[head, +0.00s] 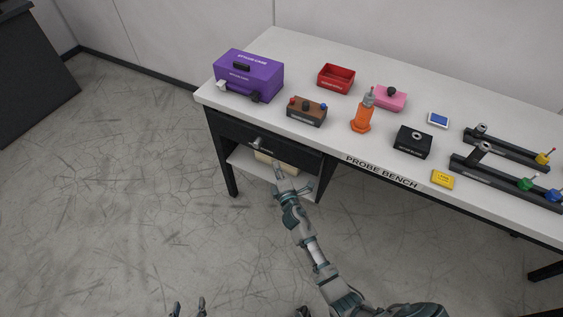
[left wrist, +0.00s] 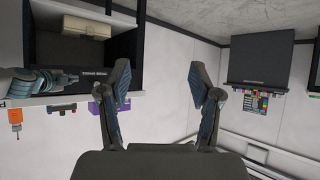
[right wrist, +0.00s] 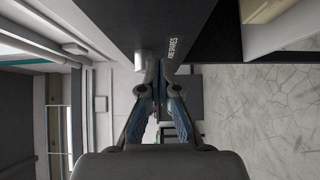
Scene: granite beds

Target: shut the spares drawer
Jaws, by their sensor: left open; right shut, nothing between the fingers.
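The spares drawer (head: 230,131) is a dark front under the left end of the bench, with a small metal handle (head: 258,141). It looks close to flush with the bench edge; I cannot tell whether a small gap is left. In the right wrist view the drawer front (right wrist: 150,14) and its label lie just beyond my fingertips. My right gripper (head: 278,170) is shut and empty, close to the front near the handle; contact is unclear. My left gripper (head: 189,307) is open and empty, low over the floor; its spread fingers show in the left wrist view (left wrist: 165,82).
An open shelf (head: 243,160) with a beige box (head: 285,166) lies below the drawer. The bench top holds a purple case (head: 250,77), a red tray (head: 336,80), an orange bottle (head: 362,118) and several fixtures.

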